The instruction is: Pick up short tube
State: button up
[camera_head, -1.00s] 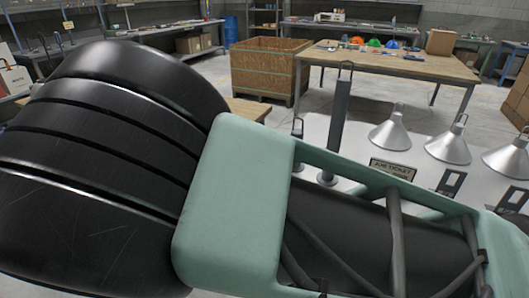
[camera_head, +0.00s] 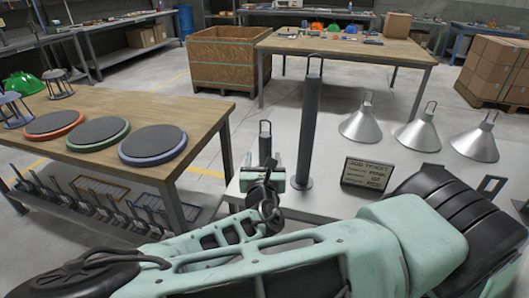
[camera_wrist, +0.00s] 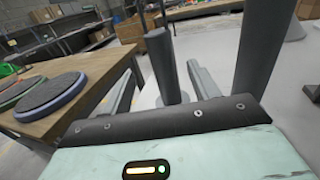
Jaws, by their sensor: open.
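The short tube (camera_head: 265,143) is dark grey with a wire loop on top and stands upright on the light grey table. My gripper (camera_head: 263,174) is in front of it in the head view and hides its lower part. In the wrist view the short tube (camera_wrist: 162,62) shows between the two spread fingers of my gripper (camera_wrist: 163,82). The fingers are open and hold nothing; I cannot tell how far they reach beside the tube. A taller dark tube (camera_head: 308,125) stands close to the right and also shows in the wrist view (camera_wrist: 258,45).
A job ticket sign (camera_head: 367,174) and several metal cone hoods (camera_head: 367,122) stand to the right on the light table (camera_head: 330,208). A wooden table (camera_head: 95,101) with round pads is at left. A wooden crate (camera_head: 228,60) stands behind.

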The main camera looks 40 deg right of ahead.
aim_at(264, 148)
jog(key=x, duration=0.4)
jog(key=shift+p, duration=0.35)
jog(key=shift+p+x, duration=0.95)
jog(key=shift+x, duration=1.75)
jog(key=shift+s+d+r, duration=0.1)
jog(key=shift+d+r, duration=0.05)
jog(key=c, duration=1.3)
